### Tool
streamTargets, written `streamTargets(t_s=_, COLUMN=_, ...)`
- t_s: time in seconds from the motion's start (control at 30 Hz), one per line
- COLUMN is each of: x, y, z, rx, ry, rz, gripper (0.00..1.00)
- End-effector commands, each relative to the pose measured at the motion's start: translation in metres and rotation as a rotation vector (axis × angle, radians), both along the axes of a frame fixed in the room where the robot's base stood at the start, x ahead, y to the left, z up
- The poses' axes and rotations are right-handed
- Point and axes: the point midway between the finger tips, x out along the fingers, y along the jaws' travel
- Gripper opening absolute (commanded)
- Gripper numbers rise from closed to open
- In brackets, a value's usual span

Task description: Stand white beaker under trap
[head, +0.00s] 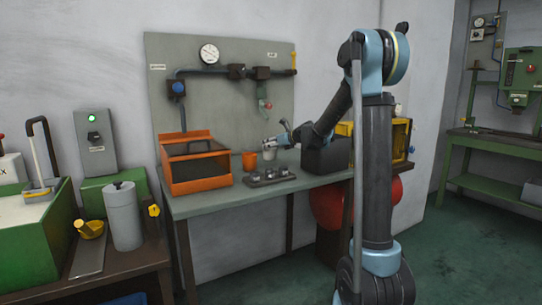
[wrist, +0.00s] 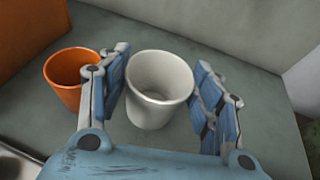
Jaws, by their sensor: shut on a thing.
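The white beaker (wrist: 158,110) is upright between the blue-padded fingers of my gripper (wrist: 162,72) in the wrist view. My gripper is shut on it. In the head view the white beaker (head: 269,154) shows at the tip of my gripper (head: 275,143), just right of an orange beaker (head: 249,161). The likely trap (head: 263,92), a short drop with a red part, hangs from the pipe on the grey wall panel, above the white beaker in the picture. I cannot tell whether the beaker's base touches the bench.
The orange beaker (wrist: 70,78) stands close left of my gripper on the grey-green bench (head: 215,206). An orange open box (head: 195,180) stands farther left. A dark rack with several small parts (head: 270,177) lies in front. A black bin (head: 325,158) stands to the right.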

Motion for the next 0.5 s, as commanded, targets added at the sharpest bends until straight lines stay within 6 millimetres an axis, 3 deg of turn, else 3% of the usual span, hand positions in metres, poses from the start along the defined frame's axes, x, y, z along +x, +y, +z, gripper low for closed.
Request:
streamTargets(t_s=0.3, x=0.0, y=0.0, z=-0.036, rx=0.0, ry=0.0, rz=0.0, gripper=0.32)
streamTargets(t_s=0.5, x=0.0, y=0.0, z=-0.04, rx=0.0, ry=0.0, rz=0.0, gripper=0.32)
